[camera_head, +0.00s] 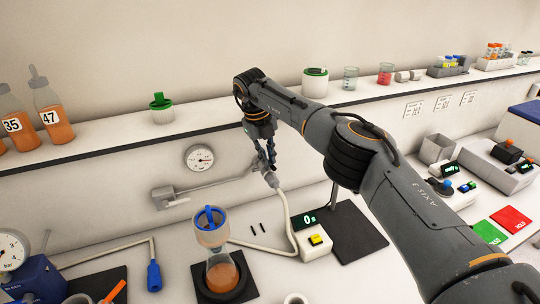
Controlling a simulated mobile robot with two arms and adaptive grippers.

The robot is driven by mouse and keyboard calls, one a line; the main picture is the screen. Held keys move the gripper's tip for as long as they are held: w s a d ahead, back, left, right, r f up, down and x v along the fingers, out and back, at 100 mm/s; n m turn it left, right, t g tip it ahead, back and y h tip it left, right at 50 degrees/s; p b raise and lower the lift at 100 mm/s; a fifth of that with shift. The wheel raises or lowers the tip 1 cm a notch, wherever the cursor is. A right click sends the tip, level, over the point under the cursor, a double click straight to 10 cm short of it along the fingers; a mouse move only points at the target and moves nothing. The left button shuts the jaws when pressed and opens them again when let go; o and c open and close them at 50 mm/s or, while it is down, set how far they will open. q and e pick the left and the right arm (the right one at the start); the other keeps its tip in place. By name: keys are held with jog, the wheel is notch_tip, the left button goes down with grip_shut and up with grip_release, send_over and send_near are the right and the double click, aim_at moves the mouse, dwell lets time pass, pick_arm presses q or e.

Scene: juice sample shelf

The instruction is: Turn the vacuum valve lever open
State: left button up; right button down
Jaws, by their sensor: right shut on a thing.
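The vacuum valve (270,179) is a small grey fitting at the right end of a grey pipe (215,184) on the wall below the shelf. A pale hose (287,212) runs down from it. My right gripper (270,164) reaches down from the shelf's height and is shut at the valve, on its lever. The lever is mostly hidden by the fingers, so its angle cannot be told. My left gripper is not in view.
A filter flask (221,272) with a blue-topped funnel stands below on a dark mat. A small timer box (312,237) is to its right. A round gauge (199,158) hangs on the wall. Labelled bottles (50,112) and a green-lidded jar (161,108) stand on the shelf.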

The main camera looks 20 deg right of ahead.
jog(key=shift+a+m, duration=0.2)
jog(key=shift+m, duration=0.4)
jog(key=c, duration=1.4)
grip_release()
jog(key=shift+w, duration=0.1)
jog(key=r, duration=0.2)
jog(key=a+r, duration=0.1)
jog(key=r, duration=0.4)
jog(key=shift+a+r, duration=0.2)
jog(key=shift+a, duration=0.1)
jog(key=shift+r, duration=0.1)
